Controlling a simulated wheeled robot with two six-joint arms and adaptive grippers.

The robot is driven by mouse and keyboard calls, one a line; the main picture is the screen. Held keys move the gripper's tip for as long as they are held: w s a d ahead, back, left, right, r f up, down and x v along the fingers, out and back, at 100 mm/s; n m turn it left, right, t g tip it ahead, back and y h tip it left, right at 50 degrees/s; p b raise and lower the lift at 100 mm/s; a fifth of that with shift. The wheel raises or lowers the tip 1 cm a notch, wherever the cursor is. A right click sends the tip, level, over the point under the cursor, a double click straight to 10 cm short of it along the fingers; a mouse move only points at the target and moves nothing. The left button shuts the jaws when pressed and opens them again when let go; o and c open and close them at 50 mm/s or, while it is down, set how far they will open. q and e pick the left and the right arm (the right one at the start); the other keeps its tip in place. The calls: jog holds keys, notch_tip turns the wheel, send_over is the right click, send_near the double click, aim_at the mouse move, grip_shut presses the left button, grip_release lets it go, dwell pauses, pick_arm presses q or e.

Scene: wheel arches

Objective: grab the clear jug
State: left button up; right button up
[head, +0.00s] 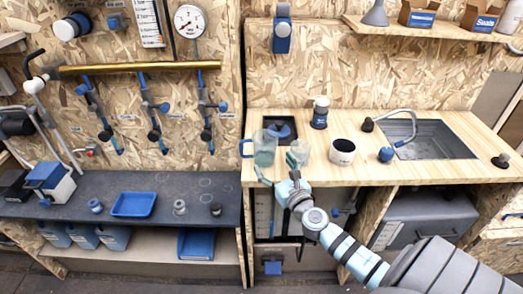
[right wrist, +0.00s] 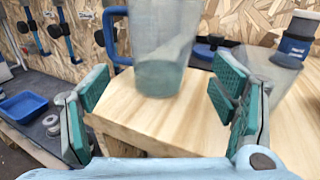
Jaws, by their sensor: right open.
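The clear jug (head: 265,150) stands upright near the front left corner of the wooden counter. Its blue handle points left. In the right wrist view the jug (right wrist: 160,50) is straight ahead, with its top cut off by the frame edge. My right gripper (head: 279,168) is open and empty at the counter's front edge, close in front of the jug. In the right wrist view its two teal finger pads (right wrist: 162,90) are spread wide. The jug shows in the gap beyond them, apart from both. My left gripper is not in view.
A sink (head: 415,136) with a tap is farther right. A pale clear vessel (right wrist: 268,68) is partly hidden beyond the right finger.

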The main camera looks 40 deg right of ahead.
aim_at(269, 158)
jog(key=x, duration=0.2)
jog(key=b+x, duration=0.1)
jog(key=x, duration=0.2)
jog(key=shift+w+f, duration=0.15)
jog(key=shift+f, duration=0.1)
jog(key=c, duration=1.3)
jog(key=shift+r, duration=0.15)
